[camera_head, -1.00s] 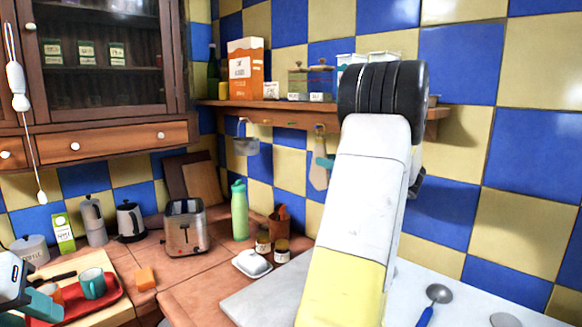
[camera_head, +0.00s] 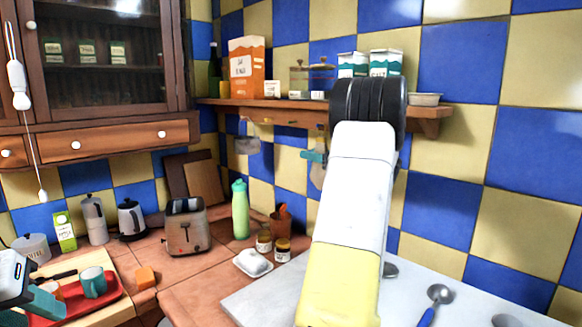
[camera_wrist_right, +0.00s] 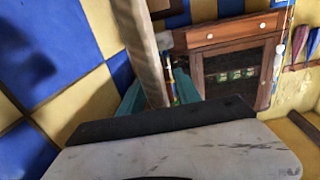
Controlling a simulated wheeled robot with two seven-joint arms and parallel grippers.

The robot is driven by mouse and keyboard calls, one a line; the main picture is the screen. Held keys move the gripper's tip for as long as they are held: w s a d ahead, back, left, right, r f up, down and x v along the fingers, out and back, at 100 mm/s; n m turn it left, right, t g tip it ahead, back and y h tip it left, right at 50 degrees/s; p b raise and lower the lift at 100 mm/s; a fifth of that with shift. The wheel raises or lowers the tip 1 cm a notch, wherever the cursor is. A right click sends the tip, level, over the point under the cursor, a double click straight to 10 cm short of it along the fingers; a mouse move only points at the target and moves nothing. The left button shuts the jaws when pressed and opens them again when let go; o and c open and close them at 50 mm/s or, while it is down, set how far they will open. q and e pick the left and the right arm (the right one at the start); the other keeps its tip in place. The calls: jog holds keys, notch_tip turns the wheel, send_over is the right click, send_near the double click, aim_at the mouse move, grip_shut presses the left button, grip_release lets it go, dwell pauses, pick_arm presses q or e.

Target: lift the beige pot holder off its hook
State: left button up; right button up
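The beige pot holder (camera_head: 317,177) hangs below the wall shelf, partly hidden behind my right arm; its hook is hidden. My right gripper (camera_head: 312,156) is at the pot holder, with a teal finger across its upper part. In the right wrist view the pot holder (camera_wrist_right: 142,45) runs down between the two teal fingers of my right gripper (camera_wrist_right: 160,90). A narrow gap shows beside the right-hand finger, so the gripper looks open around it. My left gripper (camera_head: 42,304) is at the lower left edge, partly cut off.
The wooden shelf (camera_head: 275,108) above carries boxes and jars. A grey cup-like utensil (camera_head: 246,145) hangs to the left. Below are a green bottle (camera_head: 240,210), a toaster (camera_head: 185,228) and small jars (camera_head: 283,250). A red tray with a teal mug (camera_head: 93,283) is near my left gripper.

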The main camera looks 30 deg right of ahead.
grip_shut()
jog(key=shift+r, duration=0.6)
jog(key=shift+s+a+r, duration=0.1)
jog(key=shift+a+r, duration=0.1)
jog(key=shift+a, duration=0.1)
jog(key=s+a, duration=0.2)
jog(key=a, duration=0.6)
jog(key=s+a, duration=0.3)
jog(key=a, duration=0.5)
jog(key=shift+a, duration=0.35)
